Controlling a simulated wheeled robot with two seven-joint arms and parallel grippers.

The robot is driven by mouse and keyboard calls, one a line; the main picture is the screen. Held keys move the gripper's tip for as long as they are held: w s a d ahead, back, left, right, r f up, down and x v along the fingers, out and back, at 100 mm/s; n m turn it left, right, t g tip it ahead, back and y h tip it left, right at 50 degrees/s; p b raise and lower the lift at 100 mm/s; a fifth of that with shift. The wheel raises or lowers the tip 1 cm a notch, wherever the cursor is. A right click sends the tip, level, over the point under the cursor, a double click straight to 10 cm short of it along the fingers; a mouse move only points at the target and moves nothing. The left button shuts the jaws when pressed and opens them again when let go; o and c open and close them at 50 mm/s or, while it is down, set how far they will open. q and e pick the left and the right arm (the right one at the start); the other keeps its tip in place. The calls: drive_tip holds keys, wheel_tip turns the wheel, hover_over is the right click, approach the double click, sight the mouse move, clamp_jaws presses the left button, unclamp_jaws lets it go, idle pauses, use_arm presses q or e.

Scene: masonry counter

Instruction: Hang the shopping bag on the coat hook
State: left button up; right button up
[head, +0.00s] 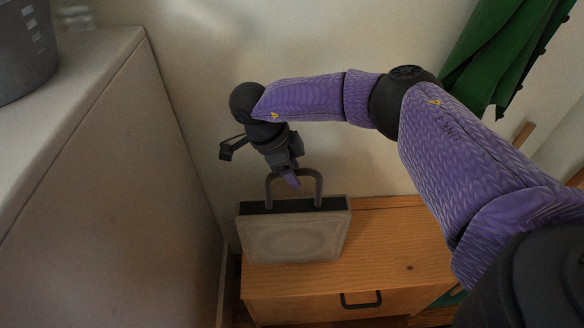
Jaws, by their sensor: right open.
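The shopping bag (292,238) is a pale, boxy bag with a dark open top and a stiff grey arched handle (318,183). It stands upright on a wooden cabinet. My right gripper (291,181) points down at the top of the handle, with its jaws open. The left gripper is out of view. I cannot make out a coat hook; a green garment (500,50) hangs at the upper right, and whatever holds it is outside the picture.
The wooden cabinet (390,250) has a dark drawer handle (361,300) and free top to the right of the bag. A pale masonry counter (100,160) rises on the left, with a grey basket (25,50) on it. The wall is close behind the bag.

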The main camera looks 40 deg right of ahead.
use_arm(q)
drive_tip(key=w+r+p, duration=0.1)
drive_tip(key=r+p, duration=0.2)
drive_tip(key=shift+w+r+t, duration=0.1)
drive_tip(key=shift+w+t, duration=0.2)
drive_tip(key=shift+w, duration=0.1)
use_arm(e)
drive_tip(key=v, duration=1.2)
